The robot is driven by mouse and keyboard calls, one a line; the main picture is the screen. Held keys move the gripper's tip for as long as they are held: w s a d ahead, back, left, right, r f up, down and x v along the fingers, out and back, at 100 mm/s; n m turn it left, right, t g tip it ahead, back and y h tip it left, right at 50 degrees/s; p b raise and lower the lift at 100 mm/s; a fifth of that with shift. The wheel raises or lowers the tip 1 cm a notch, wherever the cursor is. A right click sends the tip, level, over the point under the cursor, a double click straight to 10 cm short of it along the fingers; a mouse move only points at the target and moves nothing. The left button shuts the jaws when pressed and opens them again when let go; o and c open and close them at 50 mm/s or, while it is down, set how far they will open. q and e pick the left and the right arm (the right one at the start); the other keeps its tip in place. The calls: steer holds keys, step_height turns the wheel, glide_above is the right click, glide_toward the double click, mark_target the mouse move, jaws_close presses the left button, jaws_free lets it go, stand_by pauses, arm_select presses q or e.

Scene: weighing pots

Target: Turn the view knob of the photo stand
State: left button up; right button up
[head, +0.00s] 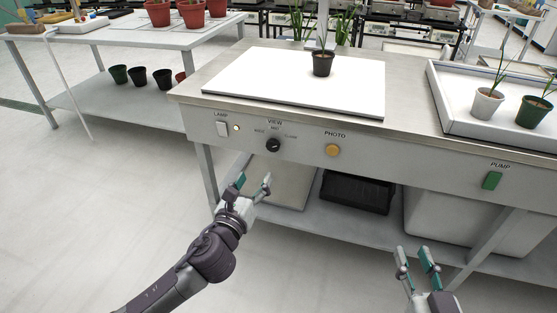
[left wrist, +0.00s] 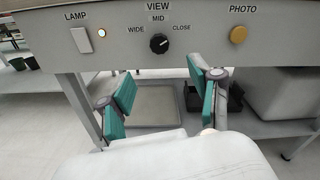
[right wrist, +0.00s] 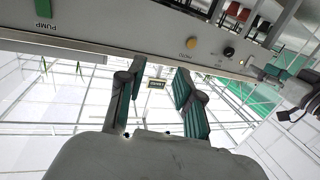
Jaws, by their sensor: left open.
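The view knob (head: 273,145) is a round black knob on the grey front panel of the photo stand (head: 300,150), below the label VIEW. In the left wrist view the knob (left wrist: 159,44) sits among the marks WIDE, MID and CLOSE; a light mark on it seems to point to the upper right, but it is too small to be sure. My left gripper (head: 253,182) is open and empty, below and in front of the knob, apart from it. My right gripper (head: 414,255) is open and empty, in front of the stand, lower right.
Left of the knob are the lamp switch (head: 222,129) and a small lit light (head: 236,128); right are the orange photo button (head: 333,150) and green pump switch (head: 492,180). A potted plant (head: 322,64) stands on the white board (head: 260,85). A black crate (head: 357,192) is below.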

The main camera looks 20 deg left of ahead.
arm_select(q)
steer(key=b, duration=0.1)
glide_toward(272, 147)
steer(key=w, duration=0.2)
steer(key=w+b, duration=0.2)
steer(key=w, duration=0.4)
steer(key=shift+w+d+f, duration=0.1)
steer(key=shift+w, duration=0.65)
arm_select(e)
steer(key=s+a+r+t+y, duration=0.1)
steer(key=s+r+t+y, duration=0.2)
steer(key=r+t, duration=0.5)
steer(key=shift+s+r, duration=0.2)
steer(key=shift+r, duration=1.75)
